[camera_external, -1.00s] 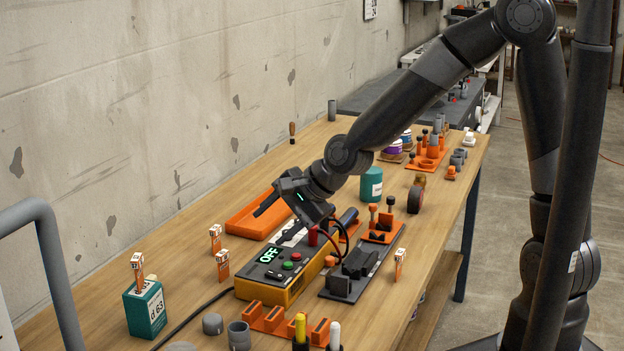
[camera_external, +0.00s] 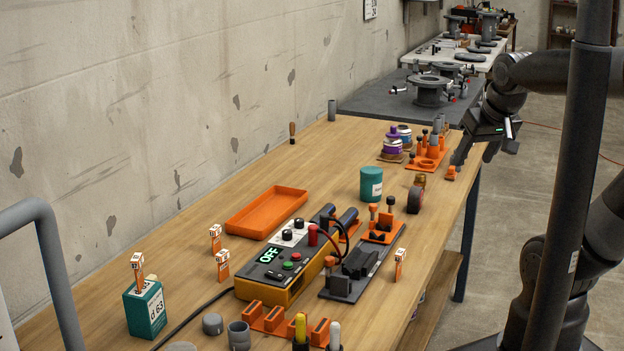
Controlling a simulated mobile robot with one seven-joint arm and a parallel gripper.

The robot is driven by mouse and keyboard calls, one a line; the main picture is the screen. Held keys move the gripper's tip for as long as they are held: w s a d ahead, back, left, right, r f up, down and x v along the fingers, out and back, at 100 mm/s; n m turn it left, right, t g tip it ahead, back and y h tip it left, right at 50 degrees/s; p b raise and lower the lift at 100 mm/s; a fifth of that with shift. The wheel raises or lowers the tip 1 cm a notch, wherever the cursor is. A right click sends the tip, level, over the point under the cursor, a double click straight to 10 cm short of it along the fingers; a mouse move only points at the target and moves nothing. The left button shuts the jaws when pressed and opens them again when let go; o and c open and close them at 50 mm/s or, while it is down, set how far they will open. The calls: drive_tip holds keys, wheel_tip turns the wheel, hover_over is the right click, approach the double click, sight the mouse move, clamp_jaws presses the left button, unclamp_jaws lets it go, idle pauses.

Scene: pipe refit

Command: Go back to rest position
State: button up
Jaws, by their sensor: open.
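My gripper (camera_external: 474,158) is at the right, beside the right edge of the wooden workbench (camera_external: 325,165) near its far end. Its fingers point down and to the left, spread apart, with nothing seen between them. My arm is folded back to the right, partly hidden behind a dark upright post. In the picture the fingertips lie close to a small orange piece at the bench edge; I cannot tell how far apart they are in depth.
On the bench stand a control box (camera_external: 288,268) reading OFF, an empty orange tray (camera_external: 266,212), a teal jar (camera_external: 371,184), an orange rack (camera_external: 428,160) and a teal block (camera_external: 145,311). A dark table with flanged parts (camera_external: 428,92) lies beyond.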

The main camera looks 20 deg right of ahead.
drive_tip(key=shift+s+d+r, duration=0.1)
drive_tip(key=shift+s+d, duration=0.65)
drive_tip(key=shift+s, duration=0.3)
